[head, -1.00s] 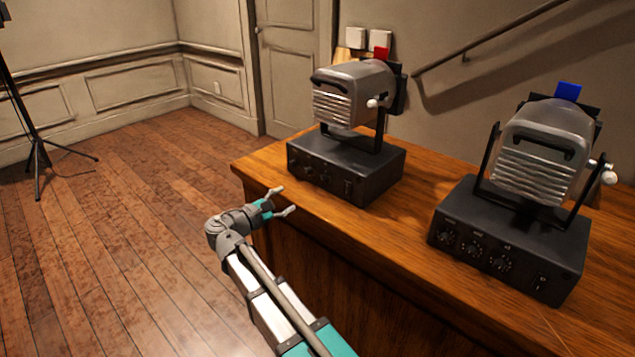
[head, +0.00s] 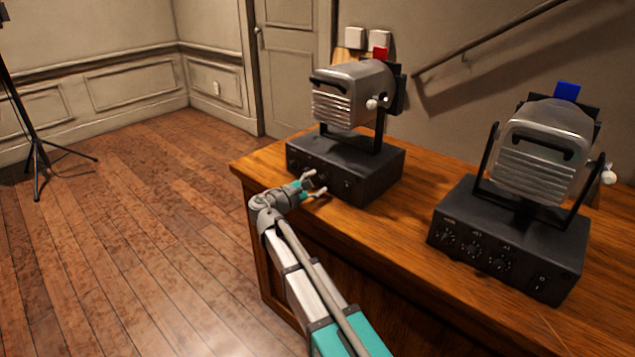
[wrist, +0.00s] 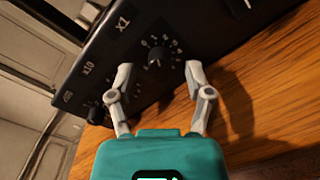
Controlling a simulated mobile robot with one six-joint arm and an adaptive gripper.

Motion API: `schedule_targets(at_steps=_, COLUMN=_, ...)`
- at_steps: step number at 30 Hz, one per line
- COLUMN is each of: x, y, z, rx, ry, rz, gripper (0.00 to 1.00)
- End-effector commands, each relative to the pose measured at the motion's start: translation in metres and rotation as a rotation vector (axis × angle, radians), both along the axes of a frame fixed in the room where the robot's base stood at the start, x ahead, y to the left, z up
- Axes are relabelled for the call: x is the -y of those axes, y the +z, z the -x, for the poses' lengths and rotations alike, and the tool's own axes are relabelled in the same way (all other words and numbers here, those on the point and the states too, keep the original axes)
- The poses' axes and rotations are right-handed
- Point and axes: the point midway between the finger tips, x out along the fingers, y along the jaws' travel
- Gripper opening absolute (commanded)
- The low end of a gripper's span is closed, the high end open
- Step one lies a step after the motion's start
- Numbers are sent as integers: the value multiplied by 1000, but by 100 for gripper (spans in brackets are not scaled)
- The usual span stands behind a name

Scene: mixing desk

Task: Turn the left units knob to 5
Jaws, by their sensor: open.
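The left device (head: 350,172) is a black box with a grey lamp on top, standing on the wooden desk. In the wrist view its black front panel (wrist: 117,60) shows a dark round knob (wrist: 155,57) with a ring of pale marks, near a label "x1". The knob's exact setting is too small to read. My gripper (head: 317,183) is open and empty in front of the left panel. In the wrist view my gripper's fingertips (wrist: 158,69) stand on either side of the x1 knob, apart from it.
A similar right device (head: 505,235) with a blue tab stands further right on the desk (head: 410,222). The desk's front edge lies beneath my arm. Bare desk separates the two devices. A tripod stand (head: 38,150) is far off on the floor at left.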

Motion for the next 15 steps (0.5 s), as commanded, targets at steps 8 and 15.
schedule_targets(at_steps=8, x=6, y=0, z=-7, rx=0, ry=1, rz=0, gripper=66)
schedule_targets(at_steps=15, x=6, y=0, z=-7, rx=0, ry=1, rz=0, gripper=62)
